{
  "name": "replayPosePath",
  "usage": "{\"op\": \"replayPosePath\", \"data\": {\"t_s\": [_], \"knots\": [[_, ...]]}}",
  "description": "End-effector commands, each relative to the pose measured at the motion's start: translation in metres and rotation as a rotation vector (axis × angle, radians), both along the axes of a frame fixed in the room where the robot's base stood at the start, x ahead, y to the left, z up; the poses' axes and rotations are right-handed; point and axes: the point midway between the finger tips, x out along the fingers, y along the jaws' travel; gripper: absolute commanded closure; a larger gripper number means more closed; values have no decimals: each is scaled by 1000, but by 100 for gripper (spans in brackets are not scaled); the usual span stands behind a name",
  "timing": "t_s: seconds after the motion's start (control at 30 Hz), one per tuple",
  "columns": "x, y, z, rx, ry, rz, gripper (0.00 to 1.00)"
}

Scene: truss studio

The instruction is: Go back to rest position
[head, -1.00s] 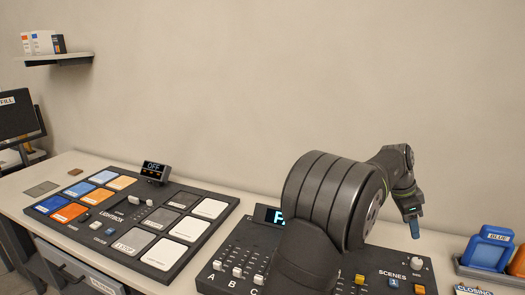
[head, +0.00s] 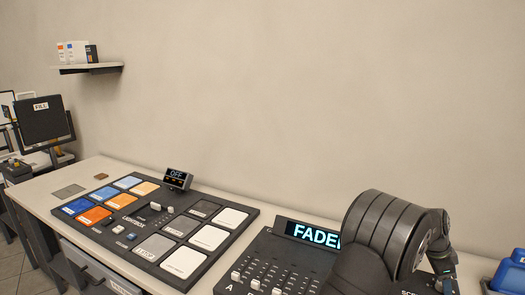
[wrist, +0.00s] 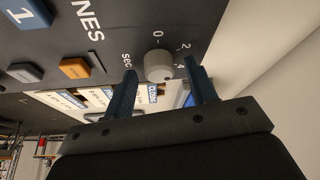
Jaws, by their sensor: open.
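My gripper (wrist: 163,97) shows in the wrist view with its two dark blue fingers apart and nothing between them. A round grey-white knob (wrist: 158,66) on the dark control panel lies beyond the fingertips, with a dial scale and the letters "SEC" beside it. Whether the fingers touch the knob I cannot tell, but they do not close on it. In the head view my arm covers the right part of the fader console (head: 262,262), and my fingertips are hidden or too small to make out.
A lightbox panel (head: 215,262) with coloured and white pads lies on the bench at left, its small display (head: 178,179) reading OFF. The console's display (head: 310,232) reads "FADE", partly covered. Blue holders (head: 508,277) stand at the right edge. A wall shelf (head: 90,68) holds small boxes.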

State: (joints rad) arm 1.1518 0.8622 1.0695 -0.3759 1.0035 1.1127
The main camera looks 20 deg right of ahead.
Motion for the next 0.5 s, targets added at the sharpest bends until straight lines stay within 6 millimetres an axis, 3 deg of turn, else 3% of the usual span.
{"op": "replayPosePath", "data": {"t_s": [0.3,0.5], "knots": [[1,1,3,0,0,0,48],[6,9,27,-2,-1,0,48]]}}
